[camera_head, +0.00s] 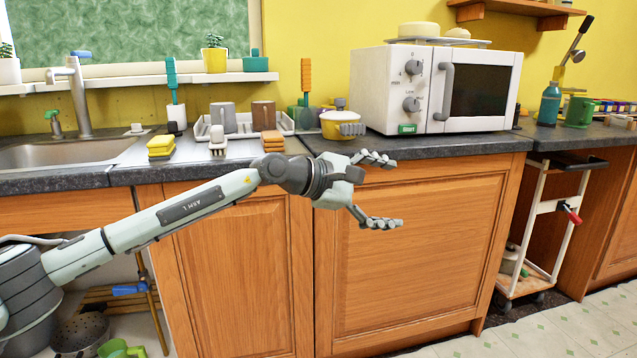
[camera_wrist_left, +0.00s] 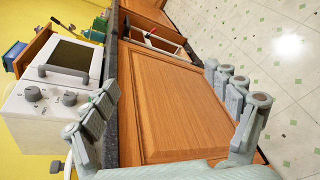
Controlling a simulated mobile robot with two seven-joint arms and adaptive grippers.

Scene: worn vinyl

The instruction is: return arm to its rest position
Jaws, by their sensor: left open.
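My left arm (camera_head: 185,210) comes in from the left and reaches across the front of the counter. My left gripper (camera_head: 385,190) is open and empty in front of the wooden cabinet door, a little below the counter edge. In the left wrist view its fingers (camera_wrist_left: 170,115) stand wide apart with nothing between them, and the cabinet door (camera_wrist_left: 165,100) shows behind them. My right gripper is not in either view.
The counter edge (camera_head: 430,152) runs just above the gripper. A white microwave (camera_head: 435,88) and a yellow pot (camera_head: 340,124) stand on the counter. The sink (camera_head: 60,152) is at the left. A white trolley (camera_head: 545,225) stands at the right. The tiled floor (camera_head: 570,325) is clear.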

